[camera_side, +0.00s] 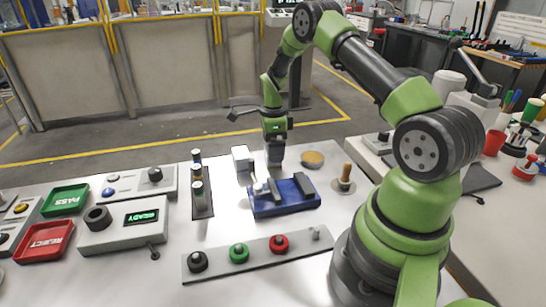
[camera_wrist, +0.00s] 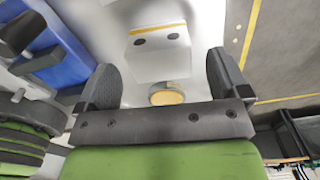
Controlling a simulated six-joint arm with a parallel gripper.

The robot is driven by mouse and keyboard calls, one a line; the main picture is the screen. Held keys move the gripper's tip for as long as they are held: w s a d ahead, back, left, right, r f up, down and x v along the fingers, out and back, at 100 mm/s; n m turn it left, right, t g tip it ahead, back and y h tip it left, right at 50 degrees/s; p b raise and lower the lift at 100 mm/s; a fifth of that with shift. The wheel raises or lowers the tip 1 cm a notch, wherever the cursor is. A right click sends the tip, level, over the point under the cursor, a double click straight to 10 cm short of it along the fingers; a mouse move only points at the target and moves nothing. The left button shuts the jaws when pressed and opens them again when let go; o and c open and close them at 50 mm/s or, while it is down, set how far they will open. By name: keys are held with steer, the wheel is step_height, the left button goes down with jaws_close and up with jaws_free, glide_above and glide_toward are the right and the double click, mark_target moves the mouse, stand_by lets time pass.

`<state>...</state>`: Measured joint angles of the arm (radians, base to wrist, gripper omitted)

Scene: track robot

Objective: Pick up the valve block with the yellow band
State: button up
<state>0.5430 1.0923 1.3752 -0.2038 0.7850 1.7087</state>
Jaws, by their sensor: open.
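The valve block (camera_wrist: 158,60) is pale, with two dark holes and a yellow band near its far edge in the wrist view. It lies ahead of and between the two spread fingers of my gripper (camera_wrist: 162,72), with no contact visible. In the side view a white block (camera_side: 241,156) stands on the bench just left of my gripper (camera_side: 274,155); its yellow band cannot be made out there. My gripper is open and empty, pointing down behind the blue fixture (camera_side: 285,198).
A dark rack (camera_side: 202,203) with several cylinders stands left. A button panel (camera_side: 258,252) lies in front. The blue fixture also shows in the wrist view (camera_wrist: 68,62).

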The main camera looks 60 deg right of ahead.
step_height(320, 180, down, 2)
steer(key=shift+f, duration=0.1)
